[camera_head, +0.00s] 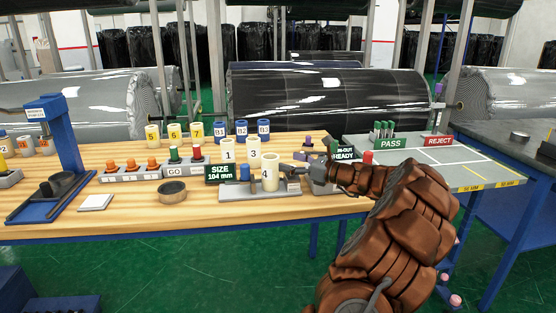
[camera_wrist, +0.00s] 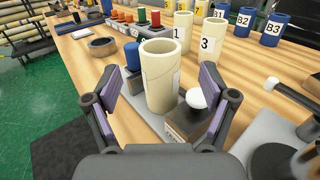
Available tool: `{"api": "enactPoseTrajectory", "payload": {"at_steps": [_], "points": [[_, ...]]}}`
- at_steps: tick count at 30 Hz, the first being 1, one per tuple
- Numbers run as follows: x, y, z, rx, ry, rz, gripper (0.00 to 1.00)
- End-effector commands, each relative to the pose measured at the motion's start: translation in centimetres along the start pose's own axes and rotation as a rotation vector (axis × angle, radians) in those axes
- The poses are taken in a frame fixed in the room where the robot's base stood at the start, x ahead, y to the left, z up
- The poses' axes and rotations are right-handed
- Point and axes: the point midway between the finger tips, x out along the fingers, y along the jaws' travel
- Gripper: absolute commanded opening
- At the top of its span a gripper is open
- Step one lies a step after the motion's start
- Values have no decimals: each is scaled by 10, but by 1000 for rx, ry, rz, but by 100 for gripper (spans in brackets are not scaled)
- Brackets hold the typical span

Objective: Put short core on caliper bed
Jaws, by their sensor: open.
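A cream core labelled 4 (camera_head: 271,172) stands upright on the grey caliper bed (camera_head: 230,193), beside a blue post (camera_head: 245,173). The size display (camera_head: 220,173) reads 104 mm. In the wrist view the core (camera_wrist: 163,80) stands between the two spread fingers of my gripper (camera_wrist: 160,92), with visible gaps on both sides. My gripper is open and reaches in from the right in the head view. A white rounded knob (camera_wrist: 203,98) sits just right of the core. Cores 1 (camera_head: 228,150) and 3 (camera_head: 254,150) stand behind the bed.
Blue cores (camera_head: 241,131) stand behind. A grey PASS/REJECT table (camera_head: 460,174) is at right. The wooden front left is mostly clear.

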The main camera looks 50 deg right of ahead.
Motion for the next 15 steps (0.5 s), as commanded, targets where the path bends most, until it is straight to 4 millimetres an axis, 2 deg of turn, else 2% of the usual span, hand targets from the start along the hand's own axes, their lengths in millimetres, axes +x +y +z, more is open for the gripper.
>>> {"api": "enactPoseTrajectory", "payload": {"at_steps": [1, 6, 15], "points": [[-10, -1, 1, 0, -2, -3, 83], [-33, 0, 1, -1, -2, -1, 83], [-46, 0, 0, -1, 0, 1, 83]]}}
